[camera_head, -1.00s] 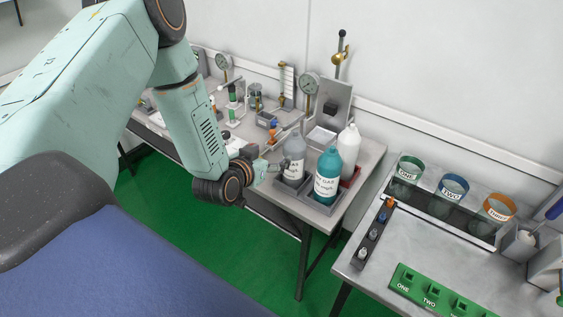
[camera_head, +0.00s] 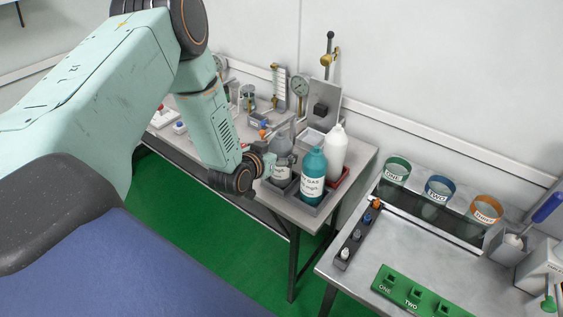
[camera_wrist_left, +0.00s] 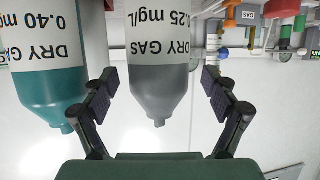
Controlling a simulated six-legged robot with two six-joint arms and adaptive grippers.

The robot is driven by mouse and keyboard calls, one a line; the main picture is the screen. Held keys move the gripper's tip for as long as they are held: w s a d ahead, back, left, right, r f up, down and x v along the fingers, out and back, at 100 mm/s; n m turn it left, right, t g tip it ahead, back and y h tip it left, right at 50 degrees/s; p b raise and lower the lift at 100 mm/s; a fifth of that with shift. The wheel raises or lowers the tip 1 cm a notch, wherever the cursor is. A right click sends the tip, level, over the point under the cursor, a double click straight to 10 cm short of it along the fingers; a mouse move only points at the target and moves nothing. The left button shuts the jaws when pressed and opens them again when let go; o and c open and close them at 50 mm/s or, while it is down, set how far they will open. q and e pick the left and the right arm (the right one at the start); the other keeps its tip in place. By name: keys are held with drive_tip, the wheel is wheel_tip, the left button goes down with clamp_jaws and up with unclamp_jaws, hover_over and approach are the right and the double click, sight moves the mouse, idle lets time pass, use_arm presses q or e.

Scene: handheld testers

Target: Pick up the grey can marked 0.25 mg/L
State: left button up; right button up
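The grey can (camera_head: 281,165) stands upright in a grey holder on the far table, partly hidden by my left gripper. In the left wrist view, which is upside down, the grey can (camera_wrist_left: 158,88) shows its white label reading DRY GAS and ".25 mg/L". My left gripper (camera_head: 272,162) is at its left side. In the wrist view the left gripper's (camera_wrist_left: 158,80) fingers are spread, one on each side of the can's top part, with gaps visible. The teal can (camera_head: 313,165), marked 0.40 mg/L in the wrist view (camera_wrist_left: 45,90), stands beside it. My right gripper is not in view.
A white can (camera_head: 336,150) stands in a red holder behind the teal one. Gauges and a vertical plate (camera_head: 321,108) stand behind the cans. A nearer table at right holds coloured-rim cups (camera_head: 438,190) and a green block (camera_head: 410,292).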

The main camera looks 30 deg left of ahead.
use_arm(q)
drive_tip(key=shift+w+a+f, duration=0.1)
drive_tip(key=shift+w+f, duration=0.05)
drive_tip(key=c, duration=0.3)
drive_tip(key=shift+d+r, duration=0.2)
drive_tip(key=c, duration=0.4)
drive_tip(key=shift+a+f, duration=0.1)
drive_tip(key=shift+a, duration=0.05)
drive_tip(key=c, duration=0.5)
clamp_jaws()
